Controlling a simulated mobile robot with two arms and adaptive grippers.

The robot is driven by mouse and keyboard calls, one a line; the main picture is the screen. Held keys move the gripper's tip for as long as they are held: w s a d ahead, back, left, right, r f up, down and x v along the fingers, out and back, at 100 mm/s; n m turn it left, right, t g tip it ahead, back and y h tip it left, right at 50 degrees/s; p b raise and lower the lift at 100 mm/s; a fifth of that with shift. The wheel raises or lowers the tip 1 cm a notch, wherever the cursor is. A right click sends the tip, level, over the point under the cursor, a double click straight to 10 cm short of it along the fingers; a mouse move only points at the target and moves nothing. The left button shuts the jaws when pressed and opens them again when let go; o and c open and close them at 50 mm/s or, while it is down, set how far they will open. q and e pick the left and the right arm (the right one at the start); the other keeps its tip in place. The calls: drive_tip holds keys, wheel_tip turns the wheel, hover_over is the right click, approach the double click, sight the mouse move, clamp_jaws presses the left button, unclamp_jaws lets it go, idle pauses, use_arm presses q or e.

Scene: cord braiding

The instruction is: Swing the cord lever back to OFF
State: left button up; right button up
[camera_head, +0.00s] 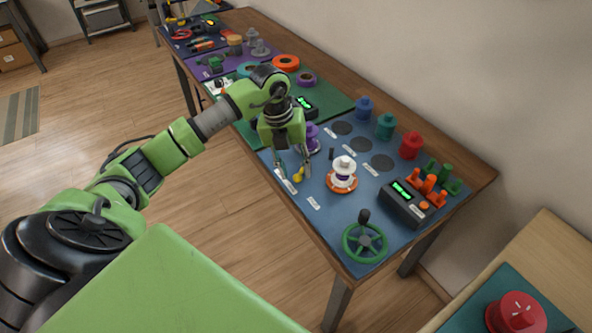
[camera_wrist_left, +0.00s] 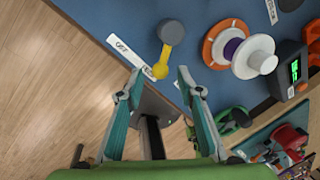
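The cord lever is a short yellow arm with a round yellow end (camera_wrist_left: 160,71) on a dark grey round pivot (camera_wrist_left: 171,32). In the head view its yellow part (camera_head: 299,175) shows near the front edge of the blue mat. My left gripper (camera_head: 295,173) is over it, pointing down. In the left wrist view my left gripper (camera_wrist_left: 160,77) is open, with the yellow end in line with the gap between its fingertips. I cannot tell whether they touch it. A white label (camera_wrist_left: 122,46), apparently reading OFF, lies left of the lever. My right gripper is not in view.
A white spool on an orange ring (camera_head: 342,176) stands right of the lever. A dark box with a green display (camera_head: 404,202) and a green handwheel (camera_head: 365,243) are farther right. Colored weights, such as the red one (camera_head: 411,146), line the back. Open floor lies in front.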

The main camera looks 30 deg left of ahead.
use_arm(q)
drive_tip(key=shift+d+f, duration=0.1)
drive_tip(key=shift+f, duration=0.4)
drive_tip(key=shift+w+f, duration=0.15)
drive_tip(key=shift+f, duration=0.25)
drive_tip(key=shift+c, duration=0.4)
clamp_jaws()
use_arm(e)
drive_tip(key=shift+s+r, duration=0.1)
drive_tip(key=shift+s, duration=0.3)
